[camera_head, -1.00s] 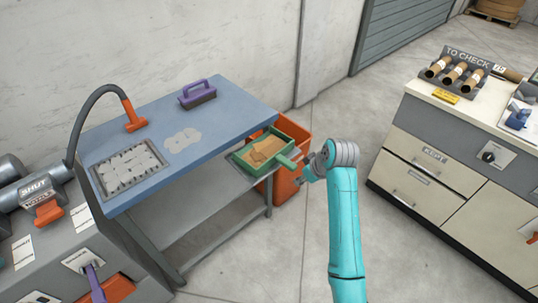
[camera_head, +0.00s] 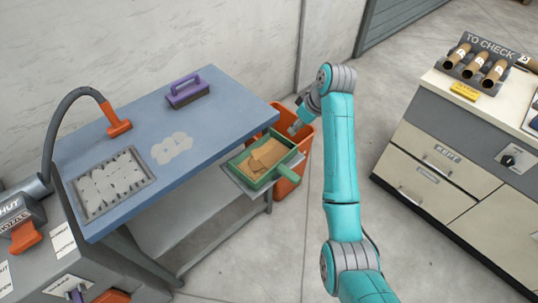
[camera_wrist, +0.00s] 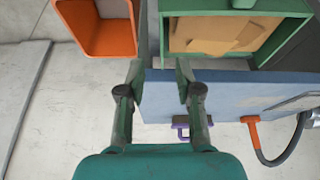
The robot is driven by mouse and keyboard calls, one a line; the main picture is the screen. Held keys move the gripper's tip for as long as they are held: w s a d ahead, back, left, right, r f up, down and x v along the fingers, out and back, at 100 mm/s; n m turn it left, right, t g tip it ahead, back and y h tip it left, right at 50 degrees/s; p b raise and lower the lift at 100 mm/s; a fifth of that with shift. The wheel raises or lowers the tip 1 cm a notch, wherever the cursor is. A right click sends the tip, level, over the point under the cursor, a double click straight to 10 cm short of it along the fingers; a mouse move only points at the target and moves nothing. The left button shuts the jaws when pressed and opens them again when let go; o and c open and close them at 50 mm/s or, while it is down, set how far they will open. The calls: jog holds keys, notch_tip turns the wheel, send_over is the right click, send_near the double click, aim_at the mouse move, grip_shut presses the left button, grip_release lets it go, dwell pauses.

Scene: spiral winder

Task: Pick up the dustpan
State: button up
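The dustpan (camera_head: 285,173) is a green open tray with a short green handle, holding several brown scraps. It sits beside the blue table's right end, on a grey support at its edge. In the wrist view the dustpan (camera_wrist: 284,40) fills the upper right, partly cut off by the frame. My gripper (camera_wrist: 157,72) is open, with nothing between its fingers, apart from the dustpan. In the head view my gripper (camera_head: 297,127) is behind the dustpan, over the orange bin; its fingertips are too small to make out there.
The orange bin (camera_head: 305,152) stands just behind the dustpan. The blue table (camera_head: 215,125) carries a purple-handled brush (camera_head: 188,92), pale patches and a grille, with a hose at left. A drawer cabinet (camera_head: 438,155) stands at right. The floor between is clear.

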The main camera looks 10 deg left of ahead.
aim_at(290, 141)
jog(key=x, duration=0.4)
jog(key=shift+f, duration=0.15)
jog(key=shift+s+d+f+x, duration=0.1)
jog(key=shift+s+x, duration=0.05)
jog(key=shift+x, duration=0.75)
jog(key=shift+s+d+f+x, duration=0.1)
jog(key=shift+x, duration=0.8)
jog(key=shift+s+d+x, duration=0.1)
jog(key=shift+s+x, duration=0.05)
jog(key=shift+x, duration=0.75)
grip_shut()
